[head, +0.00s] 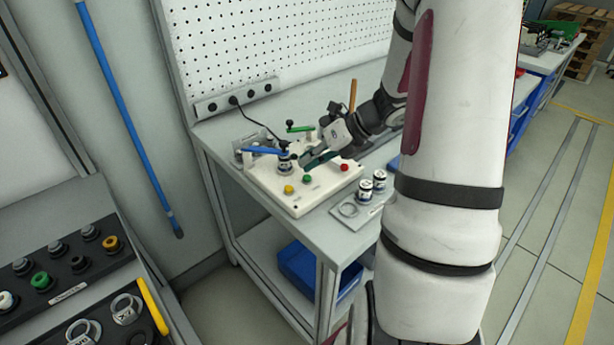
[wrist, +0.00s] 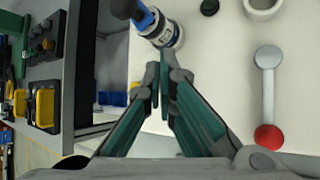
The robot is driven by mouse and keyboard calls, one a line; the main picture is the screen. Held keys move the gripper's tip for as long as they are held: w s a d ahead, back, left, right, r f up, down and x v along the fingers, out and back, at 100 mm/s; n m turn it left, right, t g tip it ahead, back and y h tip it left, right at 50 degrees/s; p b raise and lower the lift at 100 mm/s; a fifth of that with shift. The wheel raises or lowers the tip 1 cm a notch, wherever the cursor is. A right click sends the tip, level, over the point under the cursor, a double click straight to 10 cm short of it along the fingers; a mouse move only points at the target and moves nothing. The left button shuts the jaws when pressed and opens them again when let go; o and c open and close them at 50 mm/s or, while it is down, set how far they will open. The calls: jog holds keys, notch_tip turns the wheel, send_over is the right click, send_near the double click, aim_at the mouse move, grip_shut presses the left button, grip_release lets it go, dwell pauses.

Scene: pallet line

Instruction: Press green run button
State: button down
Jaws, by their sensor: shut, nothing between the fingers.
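A green button (head: 307,180) sits on the white fixture box (head: 300,206), between a yellow button (head: 289,189) and a red button (head: 344,168). My gripper (head: 304,164) is shut and empty, low over the box, just behind the green button in the head view. In the wrist view, its closed green-padded fingertips (wrist: 161,72) are beside a small labelled canister (wrist: 163,30) under a blue lever. I cannot make out the green button in the wrist view. Whether the fingertips touch anything is unclear.
A blue lever (head: 263,151) and a green lever (head: 299,129) rise from the box. A dark panel (head: 70,262) at lower left carries another green button (head: 41,280). A pegboard (head: 270,45) stands behind.

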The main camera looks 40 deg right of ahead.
aim_at(308, 175)
jog(key=shift+f, duration=0.15)
jog(key=shift+f, duration=0.3)
jog(key=shift+f+b, duration=0.45)
jog(key=shift+f, duration=0.1)
dwell(0.7)
dwell(0.3)
jog(key=shift+r+p, duration=0.9)
jog(key=shift+r, duration=0.1)
jog(key=shift+r, duration=0.1)
notch_tip(308, 175, up, 5)
jog(key=p, duration=0.4)
jog(key=shift+a, duration=0.1)
